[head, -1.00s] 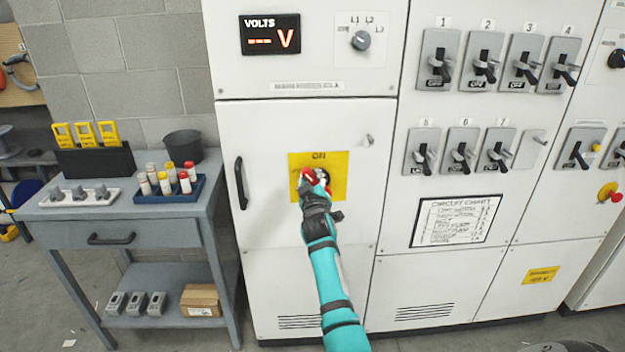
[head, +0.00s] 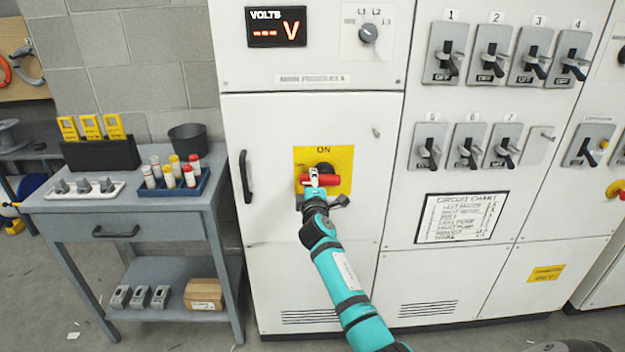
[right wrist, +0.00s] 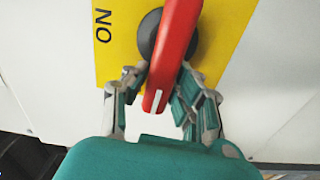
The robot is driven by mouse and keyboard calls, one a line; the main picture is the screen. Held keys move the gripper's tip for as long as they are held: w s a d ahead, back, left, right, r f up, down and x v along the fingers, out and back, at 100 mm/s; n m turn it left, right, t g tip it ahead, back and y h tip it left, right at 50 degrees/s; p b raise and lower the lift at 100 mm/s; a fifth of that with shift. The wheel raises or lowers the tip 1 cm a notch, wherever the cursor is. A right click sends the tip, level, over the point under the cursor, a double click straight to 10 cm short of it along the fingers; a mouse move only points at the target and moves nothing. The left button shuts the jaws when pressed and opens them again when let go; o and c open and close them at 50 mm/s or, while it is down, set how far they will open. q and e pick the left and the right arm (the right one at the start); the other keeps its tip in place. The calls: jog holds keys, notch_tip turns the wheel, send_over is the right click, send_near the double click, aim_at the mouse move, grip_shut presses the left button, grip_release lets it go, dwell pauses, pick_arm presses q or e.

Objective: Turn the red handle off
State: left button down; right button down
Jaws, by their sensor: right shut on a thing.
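The red handle (head: 326,181) is on a black round hub on a yellow plate (head: 340,156) with ON at its top, on the white cabinet front. The handle lies about level, its white-marked end pointing left. My right gripper (head: 314,180) is shut on that end. In the right wrist view, the fingers (right wrist: 160,95) are on both sides of the red handle (right wrist: 173,45), near its white line. ON there reads turned on its side. Any other lettering on the plate is hidden or too small to read. My left gripper is not in view.
A black door pull (head: 246,176) is left of the plate. Breaker switches (head: 492,54) and a circuit chart (head: 459,218) are on the panel to the right. A grey workbench (head: 75,200) with vials, a black cup and yellow tags stands at the left.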

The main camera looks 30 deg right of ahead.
jog(key=shift+d+r+n, duration=0.15)
jog(key=shift+d+n, duration=0.15)
jog(key=shift+n, duration=0.3)
jog(key=c, duration=1.2)
grip_release()
jog(key=shift+o, duration=0.6)
jog(key=shift+f, duration=0.2)
jog(key=shift+s+a, duration=0.25)
jog(key=shift+s, duration=0.05)
jog(key=v, duration=1.1)
jog(key=shift+s, duration=0.15)
